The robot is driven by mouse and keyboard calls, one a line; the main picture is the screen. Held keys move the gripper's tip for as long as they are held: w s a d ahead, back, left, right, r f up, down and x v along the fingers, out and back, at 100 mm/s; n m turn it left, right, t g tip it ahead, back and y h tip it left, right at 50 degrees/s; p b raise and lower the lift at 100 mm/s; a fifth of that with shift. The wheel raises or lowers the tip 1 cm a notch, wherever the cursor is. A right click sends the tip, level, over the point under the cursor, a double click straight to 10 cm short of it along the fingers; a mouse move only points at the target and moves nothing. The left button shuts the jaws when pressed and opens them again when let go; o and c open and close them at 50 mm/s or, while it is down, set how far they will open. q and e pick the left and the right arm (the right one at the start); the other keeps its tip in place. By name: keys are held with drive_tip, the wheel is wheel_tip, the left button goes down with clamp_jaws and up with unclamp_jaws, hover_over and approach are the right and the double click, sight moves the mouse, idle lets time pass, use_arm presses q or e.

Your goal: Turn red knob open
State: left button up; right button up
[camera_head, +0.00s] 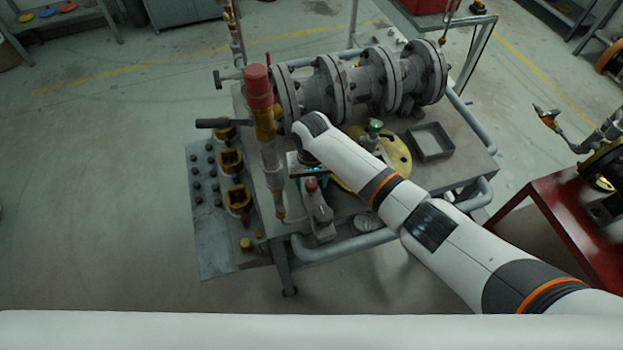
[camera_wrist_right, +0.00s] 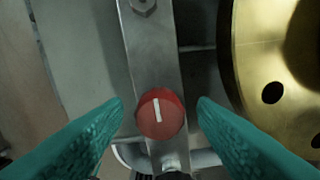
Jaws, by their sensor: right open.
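The red knob (camera_wrist_right: 160,114) shows in the right wrist view as a round red disc with a white pointer line, tilted slightly left of vertical. It sits on a grey metal bar (camera_wrist_right: 152,60). My right gripper (camera_wrist_right: 160,106) is open, with one teal finger on each side of the knob and visible gaps between. In the head view the red knob (camera_head: 311,184) is small, just below my right gripper (camera_head: 308,170), which is partly hidden by its own wrist. My left gripper is not in view.
A brass flange (camera_wrist_right: 275,80) lies close to the right finger. On the workbench (camera_head: 470,160) stand a large grey flanged valve assembly (camera_head: 350,82), a red-topped pipe (camera_head: 258,85) and an open grey tray (camera_head: 430,142). A red table (camera_head: 560,210) stands at right.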

drive_tip(key=shift+c, duration=0.5)
drive_tip(key=c, duration=0.9)
drive_tip(key=shift+o, duration=0.2)
drive_tip(key=shift+n, duration=0.3)
drive_tip(key=n+p, duration=0.1)
drive_tip(key=n, duration=0.2)
drive_tip(key=shift+n, duration=0.3)
drive_tip(key=n, duration=0.4)
drive_tip(key=shift+p, duration=0.4)
drive_tip(key=n, duration=0.9)
drive_tip(key=shift+a+n, duration=0.1)
drive_tip(key=shift+n, duration=0.2)
